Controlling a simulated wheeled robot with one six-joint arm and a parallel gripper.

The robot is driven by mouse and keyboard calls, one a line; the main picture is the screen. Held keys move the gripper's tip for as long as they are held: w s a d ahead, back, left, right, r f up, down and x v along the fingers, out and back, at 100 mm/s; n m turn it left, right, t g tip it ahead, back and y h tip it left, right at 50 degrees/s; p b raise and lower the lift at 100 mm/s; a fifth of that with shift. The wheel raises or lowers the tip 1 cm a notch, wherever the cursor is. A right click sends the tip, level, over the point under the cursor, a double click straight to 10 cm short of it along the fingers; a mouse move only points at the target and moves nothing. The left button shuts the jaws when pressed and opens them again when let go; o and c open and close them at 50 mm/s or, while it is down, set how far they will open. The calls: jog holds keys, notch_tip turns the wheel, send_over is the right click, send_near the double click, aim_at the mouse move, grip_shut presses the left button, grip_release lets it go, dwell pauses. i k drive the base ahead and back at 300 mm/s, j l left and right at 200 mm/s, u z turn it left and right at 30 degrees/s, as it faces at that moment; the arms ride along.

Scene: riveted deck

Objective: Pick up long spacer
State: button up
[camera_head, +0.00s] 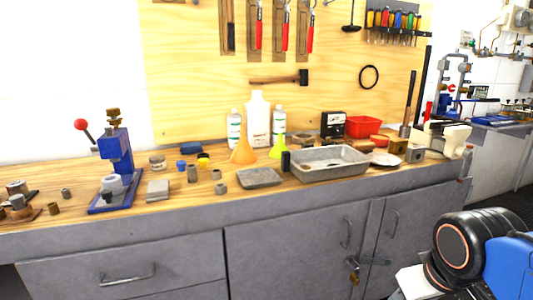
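Several small grey, spacer-like cylinders stand on the wooden bench top, left of centre. The tallest of them, likely the long spacer (192,173), stands upright. A shorter grey cylinder (216,174) is to its right, and another short hollow one (221,188) is nearer the front edge. A dark upright cylinder (285,161) stands by the tray's left end. I cannot tell for certain which one is the long spacer. My arm shows at the lower right, well away from these pieces. My gripper is not visible.
A blue press (115,150) stands on the left, and a grey tray (325,174) right of centre. Funnels and bottles (258,120) stand behind. Grey cabinets (300,248) front the bench. Bare wood lies around the cylinders.

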aim_at(191, 169)
jog(key=i, duration=0.35)
jog(key=i+u, duration=0.2)
jog(key=u, duration=0.3)
jog(key=i+l+u, duration=0.15)
jog(key=u, duration=0.3)
